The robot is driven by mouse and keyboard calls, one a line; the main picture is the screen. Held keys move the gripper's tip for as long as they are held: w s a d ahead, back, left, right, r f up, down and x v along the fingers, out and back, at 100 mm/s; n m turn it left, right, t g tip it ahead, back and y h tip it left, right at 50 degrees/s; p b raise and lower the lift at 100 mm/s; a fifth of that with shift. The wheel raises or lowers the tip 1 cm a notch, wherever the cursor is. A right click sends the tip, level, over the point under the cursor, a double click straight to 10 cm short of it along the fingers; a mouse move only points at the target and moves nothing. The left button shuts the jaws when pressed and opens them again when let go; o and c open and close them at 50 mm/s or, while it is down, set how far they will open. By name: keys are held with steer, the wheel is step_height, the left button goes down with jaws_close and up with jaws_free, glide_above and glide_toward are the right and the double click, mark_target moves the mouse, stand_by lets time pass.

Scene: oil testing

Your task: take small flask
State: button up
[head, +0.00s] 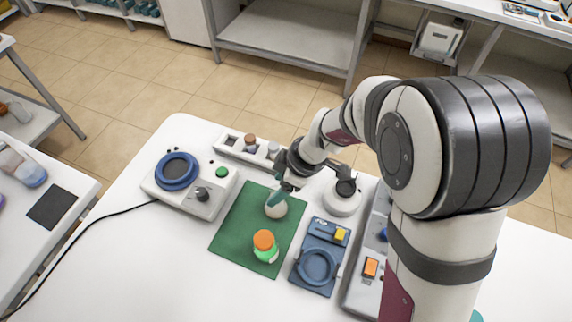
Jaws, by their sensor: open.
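A small pale, round-bodied vessel (277,210), probably the small flask, stands on the green mat (228,234). My gripper (277,196) is right above it, with its teal fingers at the vessel's top. The gripper is open. The fingers and wrist cover the vessel's upper part, and I cannot tell whether they touch it. A green bottle with an orange cap (265,246) stands apart on the same mat, nearer the camera.
A white device with a blue ring and dark knob (190,182) is left of the mat. A white rack with small bottles (232,143) lies behind it. A blue device with a ring (318,266) and a grey box with an orange switch (370,268) are on the right.

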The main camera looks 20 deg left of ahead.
steer(key=shift+x, duration=1.1)
jaws_close()
stand_by(0.5)
